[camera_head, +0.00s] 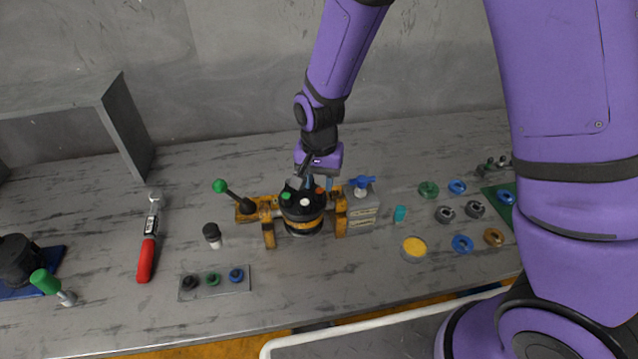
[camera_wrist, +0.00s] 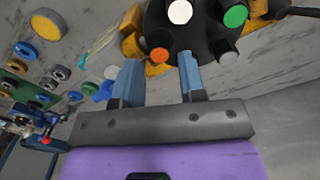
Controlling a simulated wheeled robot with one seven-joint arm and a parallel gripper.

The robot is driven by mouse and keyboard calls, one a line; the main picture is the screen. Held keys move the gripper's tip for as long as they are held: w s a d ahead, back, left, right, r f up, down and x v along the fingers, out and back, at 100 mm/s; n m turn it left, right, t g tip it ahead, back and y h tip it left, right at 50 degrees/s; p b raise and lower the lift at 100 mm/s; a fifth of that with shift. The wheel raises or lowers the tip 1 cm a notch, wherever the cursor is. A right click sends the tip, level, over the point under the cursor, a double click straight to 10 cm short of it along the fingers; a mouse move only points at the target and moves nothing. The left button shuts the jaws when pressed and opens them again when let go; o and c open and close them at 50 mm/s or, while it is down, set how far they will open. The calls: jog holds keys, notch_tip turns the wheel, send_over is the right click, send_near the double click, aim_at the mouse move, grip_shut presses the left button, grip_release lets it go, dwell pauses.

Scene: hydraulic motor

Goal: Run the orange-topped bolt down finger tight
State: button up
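The black, round hydraulic motor (camera_head: 302,221) sits in a yellow clamp stand (camera_head: 341,216) in the middle of the bench. Its top carries bolts with coloured heads, among them green (camera_head: 286,196), white (camera_head: 304,202) and orange. The orange-topped bolt (camera_head: 319,190) is on the motor's far right side; it also shows in the wrist view (camera_wrist: 159,55). My gripper (camera_wrist: 158,70) points at it with its two blue fingers apart. The orange head appears between the fingertips, with gaps on both sides. I cannot tell the bolt's depth in its hole.
A lever with a green knob (camera_head: 220,186) stands left of the motor, and a grey block with a blue handle (camera_head: 361,182) stands right. A red-handled wrench (camera_head: 146,258) lies left. Rings and small parts lie to the right. A small plate (camera_head: 215,291) lies in front.

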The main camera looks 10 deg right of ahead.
aim_at(320, 191)
jog(key=shift+r, duration=2.5)
jog(key=shift+d+r, duration=0.1)
jog(key=s+d+r+n+t, duration=0.1)
jog(key=s+d+r, duration=0.2)
jog(key=d+r, duration=0.45)
jog(key=s+d+r+n+t, duration=0.1)
jog(key=s+d+r, duration=0.25)
jog(key=r, duration=0.65)
jog(key=s+d+r+n+t, duration=0.1)
jog(key=s+d+r, duration=0.3)
jog(key=s, duration=0.3)
jog(key=s+d+r+n+t, duration=0.1)
jog(key=s+d+r+t, duration=0.1)
jog(key=s+d+r, duration=0.2)
jog(key=s, duration=0.3)
jog(key=shift+s+d+n, duration=0.15)
jog(key=shift+d+n, duration=0.15)
jog(key=shift+d, duration=0.05)
